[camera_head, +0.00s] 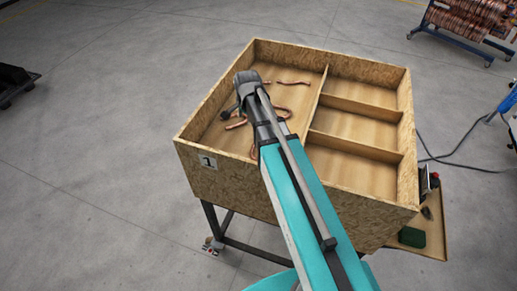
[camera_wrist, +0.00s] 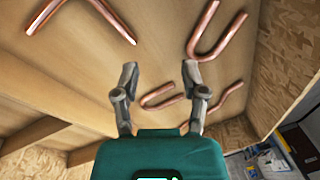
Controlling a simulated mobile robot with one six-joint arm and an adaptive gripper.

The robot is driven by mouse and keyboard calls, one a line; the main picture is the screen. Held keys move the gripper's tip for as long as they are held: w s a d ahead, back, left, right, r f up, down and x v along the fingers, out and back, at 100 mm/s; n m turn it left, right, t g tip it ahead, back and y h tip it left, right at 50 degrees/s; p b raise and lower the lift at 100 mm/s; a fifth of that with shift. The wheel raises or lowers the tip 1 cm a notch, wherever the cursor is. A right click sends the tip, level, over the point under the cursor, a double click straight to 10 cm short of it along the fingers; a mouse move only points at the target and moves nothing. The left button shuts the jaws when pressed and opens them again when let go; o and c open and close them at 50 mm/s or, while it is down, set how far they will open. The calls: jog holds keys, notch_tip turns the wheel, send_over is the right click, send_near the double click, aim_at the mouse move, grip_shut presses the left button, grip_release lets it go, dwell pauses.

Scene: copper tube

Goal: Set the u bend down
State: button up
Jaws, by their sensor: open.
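Several bent copper tubes lie loose on the floor of the large left compartment of the wooden box. In the wrist view, a large u bend (camera_wrist: 234,38) lies at the upper right, and a smaller u-shaped tube (camera_wrist: 172,101) shows between and behind my fingers. Another bent tube (camera_wrist: 229,94) lies right of the right finger. An angled tube (camera_wrist: 110,17) is at the upper left. My gripper (camera_wrist: 160,76) is open, with nothing held between its fingertips. In the head view it is over the left compartment, partly hidden by my arm. I cannot tell which tube is the task's u bend.
The box (camera_head: 225,187) stands on a dark metal frame. Its three right compartments (camera_head: 362,97) look empty, parted by thin wooden dividers. The outer walls rise around the tubes. A green case (camera_head: 412,237) sits on a low side shelf at the right.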

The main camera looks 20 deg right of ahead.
jog(key=s+n+g, duration=0.2)
jog(key=s+n, duration=0.9)
jog(key=s, duration=0.6)
jog(key=shift+d+f+n, duration=0.2)
jog(key=shift+d+n, duration=0.15)
jog(key=shift+n, duration=0.05)
jog(key=shift+s, duration=0.1)
jog(key=shift+d+r, duration=0.1)
jog(key=shift+s+d+r+m+p, duration=0.15)
jog(key=shift+s+d+r+p, duration=0.15)
jog(key=shift+d, duration=0.2)
jog(key=shift+s+d+r+m+p, duration=0.15)
jog(key=shift+d+r+p, duration=0.15)
jog(key=shift+d+p, duration=0.15)
